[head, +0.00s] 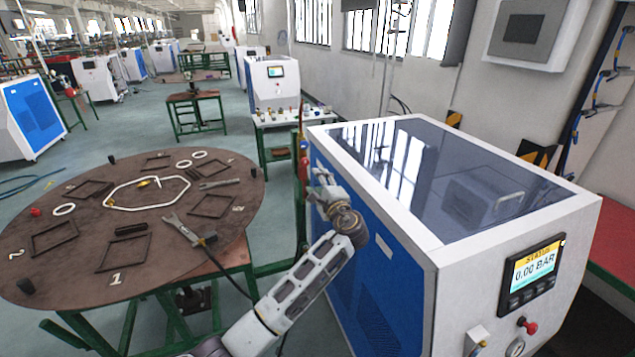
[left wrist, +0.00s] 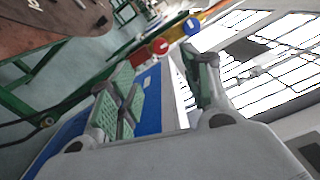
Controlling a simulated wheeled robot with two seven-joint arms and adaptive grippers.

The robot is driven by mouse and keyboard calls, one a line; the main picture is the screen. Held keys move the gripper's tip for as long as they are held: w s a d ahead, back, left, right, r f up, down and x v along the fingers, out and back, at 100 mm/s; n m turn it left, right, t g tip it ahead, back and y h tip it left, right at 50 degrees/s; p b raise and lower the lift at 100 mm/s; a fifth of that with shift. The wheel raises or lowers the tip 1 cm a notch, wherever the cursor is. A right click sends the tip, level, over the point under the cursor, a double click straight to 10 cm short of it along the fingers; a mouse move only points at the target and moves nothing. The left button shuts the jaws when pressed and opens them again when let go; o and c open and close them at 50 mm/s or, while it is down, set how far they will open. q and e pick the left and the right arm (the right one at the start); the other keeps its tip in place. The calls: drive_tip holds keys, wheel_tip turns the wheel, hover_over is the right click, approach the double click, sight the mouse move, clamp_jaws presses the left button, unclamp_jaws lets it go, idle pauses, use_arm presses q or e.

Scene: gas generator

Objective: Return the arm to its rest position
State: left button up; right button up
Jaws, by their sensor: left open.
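My left arm (head: 305,285) reaches up from the bottom middle of the head view, bent at a joint near the cabinet's left side. My left gripper (head: 322,188) is at its far end, in front of the blue side panel; whether it touches the panel cannot be told. In the left wrist view the gripper (left wrist: 160,80) has its two green-padded fingers spread apart, with nothing held between them. My right gripper is not in view.
The white and blue generator cabinet (head: 450,260) stands close on the right; its display (head: 532,272) reads 0.00 BAR. A round brown table (head: 100,235) with frames, rings and a wrench-like tool (head: 185,230) stands at left. Open floor (head: 130,130) lies beyond it.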

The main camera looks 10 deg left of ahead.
use_arm(q)
wheel_tip(320, 180, down, 15)
drive_tip(key=g+h, duration=0.2)
drive_tip(key=s+a+f+n+g+h, duration=0.15)
drive_tip(key=s+f, duration=0.45)
drive_tip(key=f, duration=0.7)
drive_tip(key=s+a+f+g+h, duration=0.15)
drive_tip(key=s+f, duration=0.35)
drive_tip(key=f, duration=0.7)
drive_tip(key=s+f+g+h, duration=0.25)
drive_tip(key=s+f, duration=0.35)
drive_tip(key=f, duration=0.7)
drive_tip(key=s+a+f+n+g+h+b, duration=0.1)
drive_tip(key=s+f+n+g, duration=0.1)
drive_tip(key=s+f, duration=0.75)
drive_tip(key=s+a+f+n+g+h, duration=0.1)
drive_tip(key=s+a+f+n+g, duration=0.1)
drive_tip(key=s+f, duration=0.75)
drive_tip(key=s+a+f+n+g, duration=0.1)
drive_tip(key=s+f+n, duration=0.2)
drive_tip(key=s, duration=1.2)
drive_tip(key=s+a+f+n+g, duration=0.1)
drive_tip(key=s+a+f+n, duration=0.1)
drive_tip(key=s, duration=1.3)
drive_tip(key=shift+s+a+f+n, duration=0.15)
drive_tip(key=shift+s+f+n, duration=0.05)
drive_tip(key=shift+f+n, duration=0.55)
drive_tip(key=shift+g+h, duration=0.25)
